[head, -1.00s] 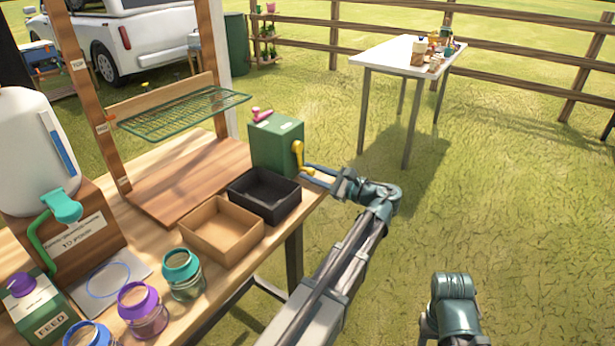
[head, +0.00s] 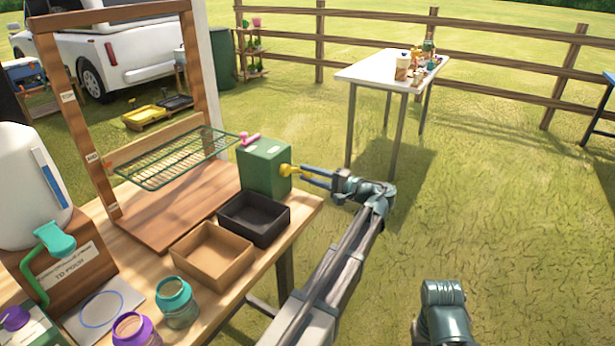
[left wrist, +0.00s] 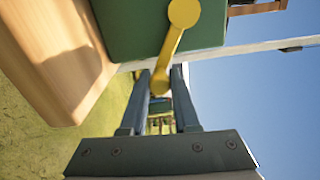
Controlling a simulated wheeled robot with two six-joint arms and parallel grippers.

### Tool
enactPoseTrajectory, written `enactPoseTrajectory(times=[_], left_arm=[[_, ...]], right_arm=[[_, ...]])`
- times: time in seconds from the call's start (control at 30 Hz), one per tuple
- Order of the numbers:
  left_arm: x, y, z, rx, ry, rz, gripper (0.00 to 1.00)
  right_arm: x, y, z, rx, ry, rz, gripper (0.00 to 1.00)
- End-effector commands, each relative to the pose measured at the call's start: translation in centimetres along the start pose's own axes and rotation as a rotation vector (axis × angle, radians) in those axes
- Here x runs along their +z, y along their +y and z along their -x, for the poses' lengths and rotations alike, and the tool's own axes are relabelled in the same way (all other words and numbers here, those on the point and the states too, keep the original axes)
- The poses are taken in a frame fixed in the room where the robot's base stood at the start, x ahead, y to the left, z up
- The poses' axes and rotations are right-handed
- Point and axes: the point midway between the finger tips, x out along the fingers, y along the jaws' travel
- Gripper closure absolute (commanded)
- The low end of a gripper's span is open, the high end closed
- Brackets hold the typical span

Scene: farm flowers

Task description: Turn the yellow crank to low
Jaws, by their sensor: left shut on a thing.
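The yellow crank (head: 287,170) sits on the side of a green box (head: 264,167) at the table's far right corner. In the left wrist view the crank (left wrist: 176,42) runs from its round hub at the top to a knob that lies between my fingertips. My left gripper (head: 304,176) reaches the crank from the right in the head view and is shut on its knob end. The crank arm now points sideways, toward my gripper. Any low marking on the box is not readable. My right gripper is out of view; only part of my right arm shows at the bottom.
A black tray (head: 226,225) and a brown tray (head: 177,256) stand in front of the box. A green wire rack (head: 150,173) hangs in a wooden frame beside it. Open grass lies to the right, with a white table (head: 372,73) farther back.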

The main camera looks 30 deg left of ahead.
Motion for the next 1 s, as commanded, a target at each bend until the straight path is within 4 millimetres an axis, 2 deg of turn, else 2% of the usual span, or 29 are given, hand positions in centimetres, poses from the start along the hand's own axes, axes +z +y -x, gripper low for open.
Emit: enactPoseTrajectory(times=[0.4,0.9,0.93,1.0], left_arm=[[-0.38,-1.06,0.02,0.000,-0.001,0.151,1.00],[-0.37,-1.05,0.02,0.001,-0.001,0.167,1.00],[-0.37,-1.05,0.02,0.001,-0.001,0.167,0.69],[-0.37,-1.05,0.02,0.001,-0.001,0.166,0.59]], right_arm=[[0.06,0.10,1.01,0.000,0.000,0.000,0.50],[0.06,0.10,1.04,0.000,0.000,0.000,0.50],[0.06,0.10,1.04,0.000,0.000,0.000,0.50],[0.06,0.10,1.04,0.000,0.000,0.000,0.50]])
